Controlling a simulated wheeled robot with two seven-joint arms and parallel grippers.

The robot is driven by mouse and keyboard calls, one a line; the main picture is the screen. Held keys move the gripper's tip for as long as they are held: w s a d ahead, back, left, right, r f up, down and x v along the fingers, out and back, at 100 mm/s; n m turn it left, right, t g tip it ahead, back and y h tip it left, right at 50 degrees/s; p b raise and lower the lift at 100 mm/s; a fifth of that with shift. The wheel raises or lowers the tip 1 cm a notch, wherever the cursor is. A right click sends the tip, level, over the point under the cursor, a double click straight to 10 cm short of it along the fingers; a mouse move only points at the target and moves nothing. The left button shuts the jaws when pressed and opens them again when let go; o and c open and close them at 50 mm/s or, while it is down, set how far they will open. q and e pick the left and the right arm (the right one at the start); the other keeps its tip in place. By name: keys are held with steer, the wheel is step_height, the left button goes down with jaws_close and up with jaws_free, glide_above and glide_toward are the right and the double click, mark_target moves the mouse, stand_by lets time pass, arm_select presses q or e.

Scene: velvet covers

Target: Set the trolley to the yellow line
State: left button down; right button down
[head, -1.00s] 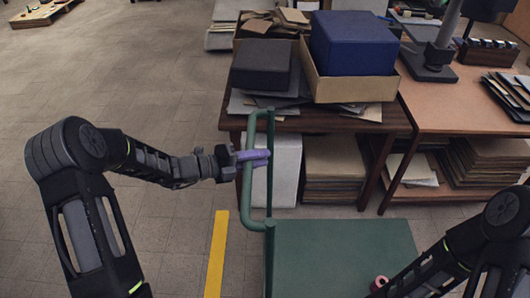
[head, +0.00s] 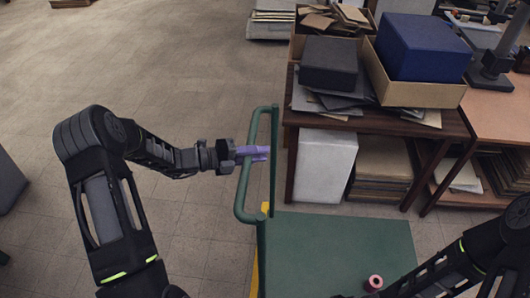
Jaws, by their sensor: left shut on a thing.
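The green trolley (head: 335,245) has a flat deck at the lower middle and an upright tube handle (head: 243,190) at its left end. My left gripper (head: 250,153), with purple fingers, is shut on the handle near its top. The yellow line (head: 255,278) on the floor shows as a thin strip along the deck's left edge, partly hidden by the handle and deck. My right arm comes in at the lower right over the deck; its gripper is out of the picture.
A small pink roll (head: 374,282) is on the deck beside my right arm. A dark wooden table (head: 290,150) with boxes and a blue block (head: 422,47) stands just behind the trolley. A white box (head: 323,166) is beneath it. The floor at left is mostly clear.

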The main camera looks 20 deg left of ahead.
arm_select(q)
steer(key=shift+s+a+f, duration=0.1)
steer(key=shift+s+a, duration=0.05)
steer(key=shift+a, duration=0.35)
steer(key=c, duration=1.2)
jaws_free()
steer(key=b+v, duration=0.1)
steer(key=v, duration=0.6)
steer(key=shift+s+a, duration=0.25)
